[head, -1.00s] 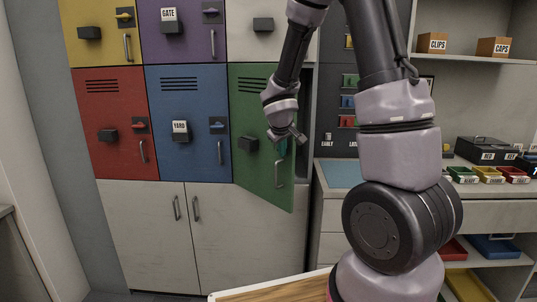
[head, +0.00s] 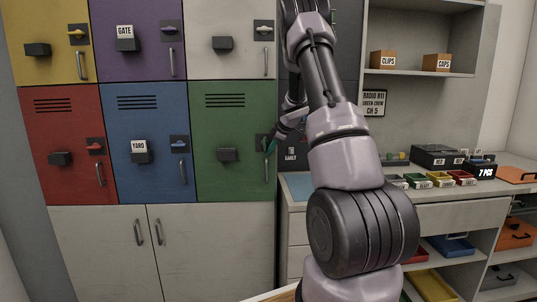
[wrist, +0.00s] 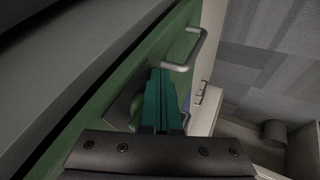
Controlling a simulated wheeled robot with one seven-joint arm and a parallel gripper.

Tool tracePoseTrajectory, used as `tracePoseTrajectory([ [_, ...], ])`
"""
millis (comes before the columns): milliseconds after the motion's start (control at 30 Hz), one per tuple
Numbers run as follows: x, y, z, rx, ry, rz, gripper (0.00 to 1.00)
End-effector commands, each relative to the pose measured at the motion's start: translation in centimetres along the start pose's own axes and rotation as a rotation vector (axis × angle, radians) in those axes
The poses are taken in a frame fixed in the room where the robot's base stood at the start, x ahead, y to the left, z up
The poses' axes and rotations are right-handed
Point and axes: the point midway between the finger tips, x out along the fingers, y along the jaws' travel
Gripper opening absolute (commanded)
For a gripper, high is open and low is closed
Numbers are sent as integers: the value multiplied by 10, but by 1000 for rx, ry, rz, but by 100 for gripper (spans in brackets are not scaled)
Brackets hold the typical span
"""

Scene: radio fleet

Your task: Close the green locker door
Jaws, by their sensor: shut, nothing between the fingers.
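The green locker door (head: 235,177) is in the lower row of the lockers, right of the blue door. In the head view it looks flush, or nearly so, with its neighbours. In the wrist view the green door (wrist: 95,95) shows a dark line along its edge beside a grey surface, so I cannot tell whether it is fully closed. My gripper (head: 269,146), with teal fingers, is at the door's right edge by its dark latch plate, above the silver handle (head: 267,171). The fingers (wrist: 161,75) are together and empty, close to the door face; contact is unclear.
Red (head: 70,125) and blue (head: 147,120) lockers stand left of the green one, with yellow, purple and white lockers above. White cabinets (head: 110,260) are below. A workbench with small bins (head: 415,181) and a shelf stands on the right.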

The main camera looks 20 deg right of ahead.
Motion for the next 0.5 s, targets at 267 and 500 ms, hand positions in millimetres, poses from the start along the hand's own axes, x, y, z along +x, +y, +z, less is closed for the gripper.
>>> tracePoseTrajectory([
  [267, 9, 18, 2, -50, 24, -27, 0],
  [500, 10, 22, 2, -53, 26, -24, 0],
])
